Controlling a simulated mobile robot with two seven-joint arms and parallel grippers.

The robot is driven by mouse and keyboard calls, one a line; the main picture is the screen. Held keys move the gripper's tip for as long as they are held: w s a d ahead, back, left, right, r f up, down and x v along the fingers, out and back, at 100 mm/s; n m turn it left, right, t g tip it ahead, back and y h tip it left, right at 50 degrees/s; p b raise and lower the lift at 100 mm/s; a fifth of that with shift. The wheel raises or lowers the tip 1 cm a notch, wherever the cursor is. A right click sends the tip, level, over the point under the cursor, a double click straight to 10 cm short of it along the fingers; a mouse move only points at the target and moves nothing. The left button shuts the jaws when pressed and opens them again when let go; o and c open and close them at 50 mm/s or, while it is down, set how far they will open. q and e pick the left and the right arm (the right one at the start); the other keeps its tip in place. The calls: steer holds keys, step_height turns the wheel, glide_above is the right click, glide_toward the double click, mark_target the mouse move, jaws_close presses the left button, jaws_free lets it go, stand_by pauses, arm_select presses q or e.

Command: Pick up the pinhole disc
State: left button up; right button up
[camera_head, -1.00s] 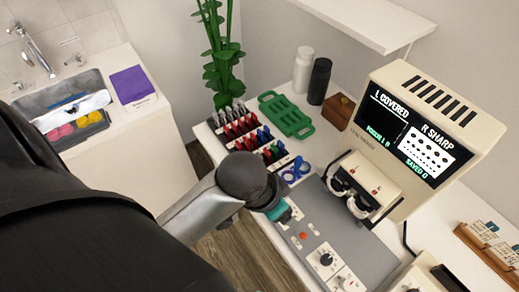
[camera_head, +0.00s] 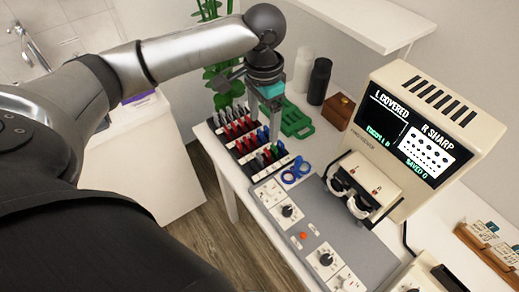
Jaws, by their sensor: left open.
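My left gripper (camera_head: 274,128) points down over the right part of the lens rack (camera_head: 246,172), its jaws open, with nothing seen between them. The rack stands on the left of the desk and holds rows of small tabbed discs: grey ones (camera_head: 226,115) at the back, then red ones (camera_head: 232,131), blue ones near the gripper, and a few dark and green ones (camera_head: 274,151) at the front. I cannot tell which one is the pinhole disc. The gripper hides part of the rack. My right gripper is out of view.
Blue rings (camera_head: 297,170) lie right of the rack. A green tray (camera_head: 297,122) and a brown box (camera_head: 340,111) stand behind. The cream machine (camera_head: 448,100) reads "L COVERED" and "R SHARP". A grey control panel (camera_head: 290,234) fills the front.

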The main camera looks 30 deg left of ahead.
arm_select(q)
steer(key=b, duration=0.3)
glide_toward(259, 155)
step_height(259, 155, down, 5)
steer(key=shift+w+d+f, duration=0.15)
steer(key=shift+d+f, duration=0.05)
steer(key=shift+f, duration=0.05)
step_height(259, 155, down, 5)
steer(key=shift+r+b, duration=0.1)
steer(key=shift+b, duration=0.5)
steer(key=shift+c, duration=0.3)
jaws_close()
